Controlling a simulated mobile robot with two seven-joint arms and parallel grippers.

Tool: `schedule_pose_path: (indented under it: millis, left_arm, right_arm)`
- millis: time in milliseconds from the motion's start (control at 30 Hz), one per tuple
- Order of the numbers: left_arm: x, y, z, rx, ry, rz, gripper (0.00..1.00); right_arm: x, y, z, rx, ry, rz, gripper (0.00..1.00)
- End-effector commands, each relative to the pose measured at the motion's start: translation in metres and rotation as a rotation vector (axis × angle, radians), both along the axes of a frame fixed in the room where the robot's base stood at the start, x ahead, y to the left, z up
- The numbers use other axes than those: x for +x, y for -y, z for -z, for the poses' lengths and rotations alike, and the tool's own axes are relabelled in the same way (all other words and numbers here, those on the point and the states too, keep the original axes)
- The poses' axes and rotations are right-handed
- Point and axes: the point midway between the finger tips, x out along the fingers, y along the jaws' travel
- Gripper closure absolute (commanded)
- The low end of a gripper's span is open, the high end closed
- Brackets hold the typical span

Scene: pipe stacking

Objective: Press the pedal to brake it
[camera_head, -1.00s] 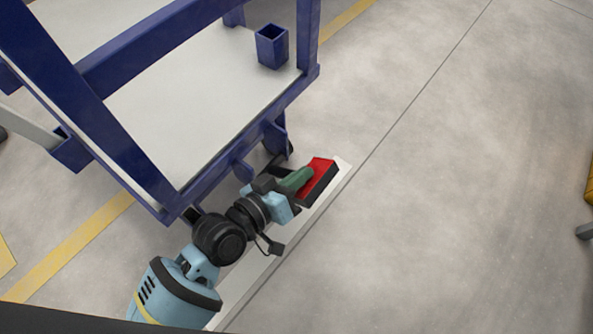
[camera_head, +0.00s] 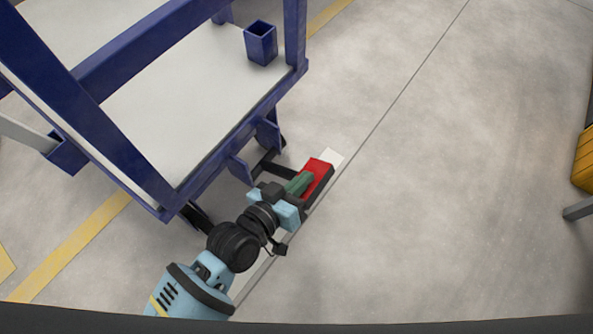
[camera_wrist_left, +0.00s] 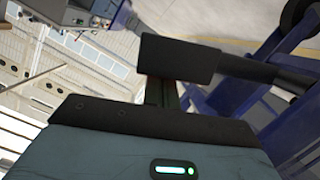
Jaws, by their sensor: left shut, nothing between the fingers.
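The brake pedal (camera_head: 319,177) is a red-topped block with dark sides, low at the near right side of the blue cart (camera_head: 236,128). My left gripper (camera_head: 301,183) has green fingers, is shut and empty, and its tips are at the pedal's left part. They look to touch the pedal, but the exact contact is hidden. In the left wrist view the dark face of the pedal (camera_wrist_left: 178,59) stands right in front of the finger tips, with a dark bar (camera_wrist_left: 258,72) running right from it. My right gripper is not in view.
A pale strip (camera_head: 333,157) lies on the floor under the pedal and my arm. The cart's frame and a blue square socket (camera_head: 261,45) stand beyond. Open grey floor (camera_head: 440,190) lies to the right. A yellow object (camera_head: 584,160) is at the right edge.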

Motion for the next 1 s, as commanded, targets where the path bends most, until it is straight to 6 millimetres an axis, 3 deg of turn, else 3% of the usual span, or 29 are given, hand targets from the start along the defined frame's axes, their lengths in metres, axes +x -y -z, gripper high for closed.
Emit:
schedule_pose_path:
  millis: [400,700,1000]
  left_arm:
    - [-0.014,0.02,0.053,0.295,0.19,0.0,1.0]
    - [-0.014,0.022,0.082,0.29,0.189,0.001,1.0]
    - [-0.014,0.021,0.093,0.289,0.188,0.0,1.0]
  right_arm:
    - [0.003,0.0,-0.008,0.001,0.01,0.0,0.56]
    - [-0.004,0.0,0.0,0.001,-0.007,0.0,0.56]
    - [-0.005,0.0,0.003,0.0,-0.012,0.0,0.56]
